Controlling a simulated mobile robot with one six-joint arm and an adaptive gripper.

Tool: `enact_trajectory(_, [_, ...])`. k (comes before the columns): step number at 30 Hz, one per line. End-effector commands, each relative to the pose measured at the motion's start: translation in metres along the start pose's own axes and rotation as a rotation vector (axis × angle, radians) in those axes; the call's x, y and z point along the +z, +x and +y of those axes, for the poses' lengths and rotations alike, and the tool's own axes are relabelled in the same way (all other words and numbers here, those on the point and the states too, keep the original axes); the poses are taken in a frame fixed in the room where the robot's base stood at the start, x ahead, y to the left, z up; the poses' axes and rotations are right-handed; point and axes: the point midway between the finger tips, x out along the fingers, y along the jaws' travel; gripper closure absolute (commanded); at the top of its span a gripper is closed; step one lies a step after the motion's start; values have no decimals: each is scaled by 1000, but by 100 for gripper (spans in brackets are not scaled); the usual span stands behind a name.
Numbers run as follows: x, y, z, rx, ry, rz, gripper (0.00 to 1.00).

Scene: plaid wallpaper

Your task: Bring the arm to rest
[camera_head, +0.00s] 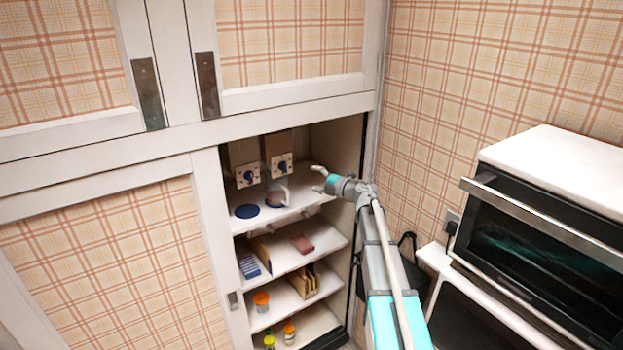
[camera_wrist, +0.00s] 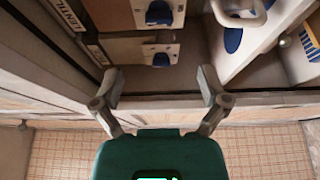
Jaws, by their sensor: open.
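My gripper (camera_head: 322,179) is at the end of my arm, which reaches up from the lower right to the open cupboard. It is beside the right part of the top open shelf, to the right of a pale mug (camera_head: 278,194). In the wrist view my gripper (camera_wrist: 160,75) has its two fingers spread wide with nothing between them. The mug's handle also shows at the top of the wrist view (camera_wrist: 240,18), beyond the right finger and apart from it. The mug stands by a blue round pad.
The shelf (camera_head: 312,190) also holds a blue disc (camera_head: 246,211), below two dispensers with blue knobs (camera_head: 280,167). Lower shelves hold a red item (camera_head: 302,244), a blue box (camera_head: 249,267) and small jars. A plaid wall and an oven (camera_head: 545,240) stand to the right.

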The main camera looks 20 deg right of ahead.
Motion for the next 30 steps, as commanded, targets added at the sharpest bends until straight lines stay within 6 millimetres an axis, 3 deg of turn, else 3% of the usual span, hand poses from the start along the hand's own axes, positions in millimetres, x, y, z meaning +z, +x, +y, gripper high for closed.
enact_trajectory(14, [1,0,5,28,20,-49,6])
enact_trajectory(22, [9,-5,22,135,127,-268,6])
enact_trajectory(30, [19,-28,25,235,324,-564,6])
